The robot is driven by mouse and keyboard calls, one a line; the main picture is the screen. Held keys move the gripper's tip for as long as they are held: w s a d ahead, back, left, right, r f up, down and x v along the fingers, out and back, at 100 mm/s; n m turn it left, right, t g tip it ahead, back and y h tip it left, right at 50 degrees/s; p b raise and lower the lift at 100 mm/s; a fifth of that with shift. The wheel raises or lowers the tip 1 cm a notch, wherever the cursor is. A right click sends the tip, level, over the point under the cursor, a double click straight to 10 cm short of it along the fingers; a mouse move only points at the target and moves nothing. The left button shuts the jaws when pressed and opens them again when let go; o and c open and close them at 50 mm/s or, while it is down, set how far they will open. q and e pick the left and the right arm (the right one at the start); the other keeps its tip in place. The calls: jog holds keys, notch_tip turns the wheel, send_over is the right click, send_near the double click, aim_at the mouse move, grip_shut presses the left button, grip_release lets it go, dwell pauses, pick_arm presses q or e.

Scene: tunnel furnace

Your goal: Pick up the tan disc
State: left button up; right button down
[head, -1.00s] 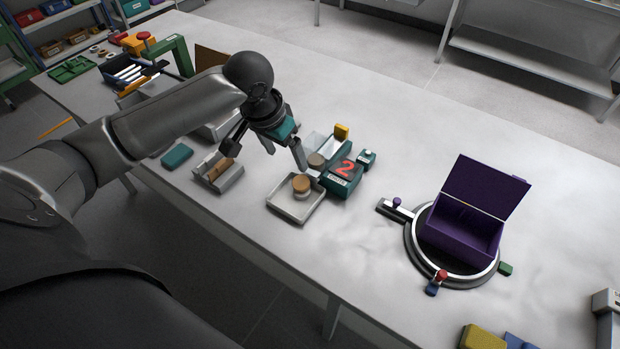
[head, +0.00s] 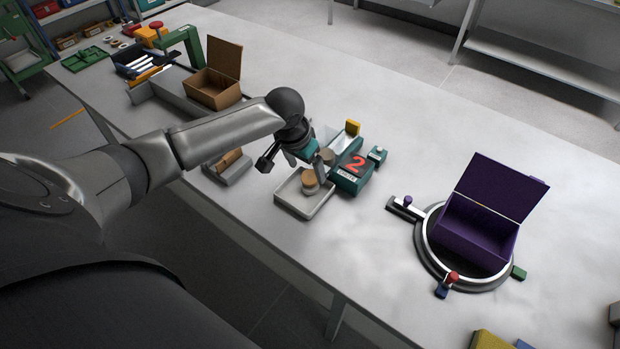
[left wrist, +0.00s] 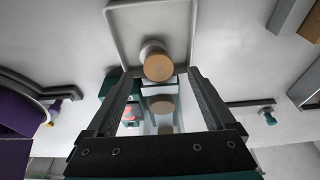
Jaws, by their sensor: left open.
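The tan disc (head: 309,177) sits on top of a greyish piece in a shallow white tray (head: 322,208). In the left wrist view the tan disc (left wrist: 158,68) shows just past and between the fingertips, with the tray (left wrist: 122,22) around it. My left gripper (left wrist: 162,76) is open and empty. In the head view it (head: 304,160) hangs close above the disc's far side. I cannot tell whether a finger touches the disc. My right gripper is not in view.
A teal device marked 2 (head: 351,174) stands right beside the tray, with a brownish disc (head: 327,156) at its near end. A purple open box (head: 478,232) sits on a round fixture at the right. A brown box (head: 214,90) stands behind my arm.

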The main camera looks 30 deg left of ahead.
aim_at(310, 176)
pick_arm(q)
jog(key=shift+x, duration=1.6)
jog(key=shift+w+d, duration=0.1)
jog(key=shift+r, duration=0.1)
grip_shut()
